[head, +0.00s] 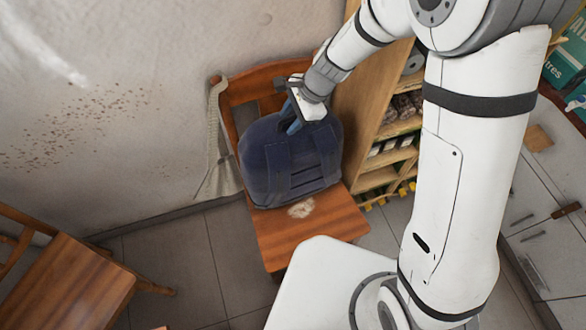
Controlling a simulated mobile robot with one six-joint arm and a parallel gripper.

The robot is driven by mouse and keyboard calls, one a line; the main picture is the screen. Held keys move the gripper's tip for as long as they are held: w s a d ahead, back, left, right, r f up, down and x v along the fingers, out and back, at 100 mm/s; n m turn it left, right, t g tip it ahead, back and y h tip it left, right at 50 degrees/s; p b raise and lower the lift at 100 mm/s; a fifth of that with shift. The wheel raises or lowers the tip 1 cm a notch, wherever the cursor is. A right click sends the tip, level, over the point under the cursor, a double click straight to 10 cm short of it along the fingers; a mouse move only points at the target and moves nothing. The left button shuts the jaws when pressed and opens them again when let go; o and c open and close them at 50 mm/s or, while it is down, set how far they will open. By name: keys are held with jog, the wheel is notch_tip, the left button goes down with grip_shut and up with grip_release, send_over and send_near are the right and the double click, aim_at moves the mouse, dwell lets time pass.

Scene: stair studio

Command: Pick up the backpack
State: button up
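The backpack (290,167) is dark blue with straps across its front. It sits upright on the seat of a wooden chair (318,232), leaning toward the chair's backrest. My gripper (293,118) is at the top of the backpack, near its upper edge, and overlaps it in the head view. The fingertips are small and partly hidden by the gripper body. I cannot tell whether they are open or shut, or whether they touch the backpack.
A light cloth strap (214,140) hangs on the chair's left side. A wooden shelf (368,120) with small items stands close on the right. Another wooden chair (65,285) is at the lower left. The tiled floor (190,255) between the chairs is clear.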

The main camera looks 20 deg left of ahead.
jog(key=shift+c, duration=0.5)
grip_shut()
jog(key=shift+r, duration=0.15)
dwell(0.7)
